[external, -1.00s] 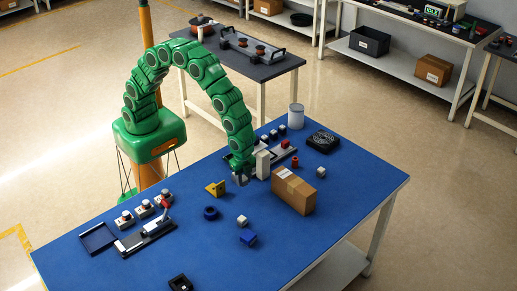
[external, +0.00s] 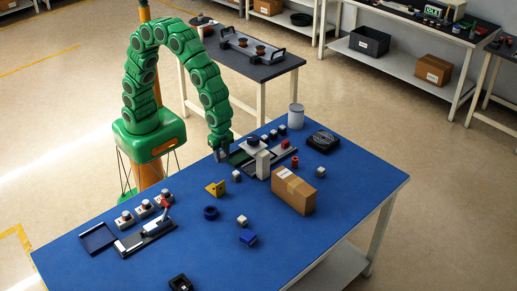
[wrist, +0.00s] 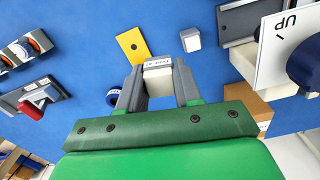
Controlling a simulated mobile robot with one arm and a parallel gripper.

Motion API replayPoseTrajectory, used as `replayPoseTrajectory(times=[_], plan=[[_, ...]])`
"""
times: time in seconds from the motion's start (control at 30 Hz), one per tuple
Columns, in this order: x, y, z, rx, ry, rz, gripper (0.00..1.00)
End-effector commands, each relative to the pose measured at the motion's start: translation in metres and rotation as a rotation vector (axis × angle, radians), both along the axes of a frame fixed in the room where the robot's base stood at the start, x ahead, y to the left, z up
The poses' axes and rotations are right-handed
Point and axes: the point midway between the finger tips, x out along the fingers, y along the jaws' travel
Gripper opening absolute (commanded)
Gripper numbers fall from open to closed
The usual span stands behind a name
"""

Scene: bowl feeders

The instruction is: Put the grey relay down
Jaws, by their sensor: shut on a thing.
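The grey relay (wrist: 158,80), a light block with a printed label strip, sits between the two grey fingers of my gripper (wrist: 158,85) in the wrist view. My gripper is shut on it. In the external view my gripper (external: 221,156) is near the far edge of the blue table (external: 330,235), left of the fixture; the relay is hard to make out there. Whether it touches the table is not clear. A similar small light block (external: 236,176) stands on the table just right of my gripper, and shows in the wrist view (wrist: 190,39).
A yellow bracket (external: 215,188) and a blue ring (external: 211,213) lie nearby. A fixture with a white upright block (external: 262,164) and a cardboard box (external: 294,191) stand to the right. A lever device (external: 147,236) and empty tray (external: 98,238) are at left.

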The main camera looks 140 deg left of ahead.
Motion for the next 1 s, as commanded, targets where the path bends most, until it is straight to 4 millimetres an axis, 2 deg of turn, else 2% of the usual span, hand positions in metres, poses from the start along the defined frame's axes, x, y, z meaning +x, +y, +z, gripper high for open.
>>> replayPoseTrajectory(times=[0.13, 0.27, 0.8, 1.0], plan=[[-0.004, 0.0, 0.003, 0.001, -0.002, 0.001, 0.04], [0.004, 0.004, 0.008, 0.0, -0.004, 0.007, 0.04], [0.087, 0.054, 0.064, 0.002, -0.009, 0.077, 0.04], [0.111, 0.075, 0.084, 0.001, -0.005, 0.107, 0.04]])
